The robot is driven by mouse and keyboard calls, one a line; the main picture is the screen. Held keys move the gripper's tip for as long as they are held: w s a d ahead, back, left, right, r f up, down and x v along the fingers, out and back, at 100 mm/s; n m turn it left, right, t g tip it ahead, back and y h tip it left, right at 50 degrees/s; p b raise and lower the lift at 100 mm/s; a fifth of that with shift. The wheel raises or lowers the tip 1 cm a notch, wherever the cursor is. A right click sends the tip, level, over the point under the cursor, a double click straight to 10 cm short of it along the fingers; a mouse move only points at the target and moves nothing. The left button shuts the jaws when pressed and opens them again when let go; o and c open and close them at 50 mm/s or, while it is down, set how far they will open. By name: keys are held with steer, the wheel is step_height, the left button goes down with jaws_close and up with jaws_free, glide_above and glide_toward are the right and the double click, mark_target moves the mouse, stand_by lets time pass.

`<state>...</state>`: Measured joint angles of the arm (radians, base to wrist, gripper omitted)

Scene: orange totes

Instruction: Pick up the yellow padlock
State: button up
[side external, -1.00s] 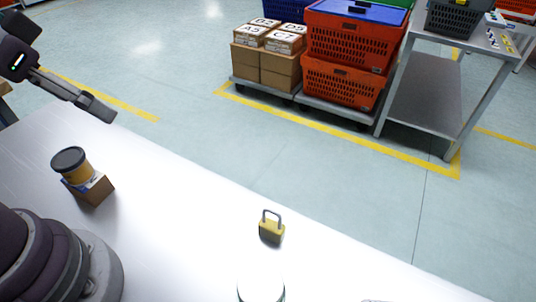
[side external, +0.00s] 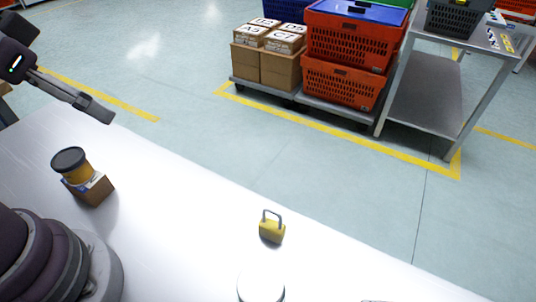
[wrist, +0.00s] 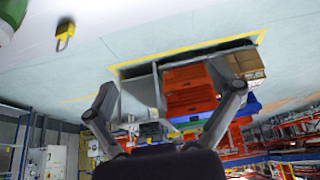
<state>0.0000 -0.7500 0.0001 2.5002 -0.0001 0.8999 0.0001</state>
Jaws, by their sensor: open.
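The yellow padlock (side external: 272,231) with a grey shackle stands on the white table near its far edge in the side external view. It also shows at the upper left of the wrist view (wrist: 65,33). My gripper (side external: 101,108) is at the upper left of the side external view, above the table and well apart from the padlock. In the wrist view my gripper (wrist: 168,98) has its two fingers spread wide with nothing between them.
On the table (side external: 180,215), a yellow can with a dark lid (side external: 72,165) rests on a small brown box (side external: 92,189) at the left. A white-topped round object (side external: 261,287) is near the padlock. Orange totes (side external: 345,60) and a metal cart (side external: 430,90) stand on the floor beyond.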

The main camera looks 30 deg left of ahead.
steer(key=c, duration=0.6)
steer(key=m+g+h, duration=0.6)
steer(key=m+h, duration=0.1)
steer(key=m, duration=1.1)
glide_toward(272, 224)
steer(key=x, duration=1)
steer(key=shift+f, duration=0.3)
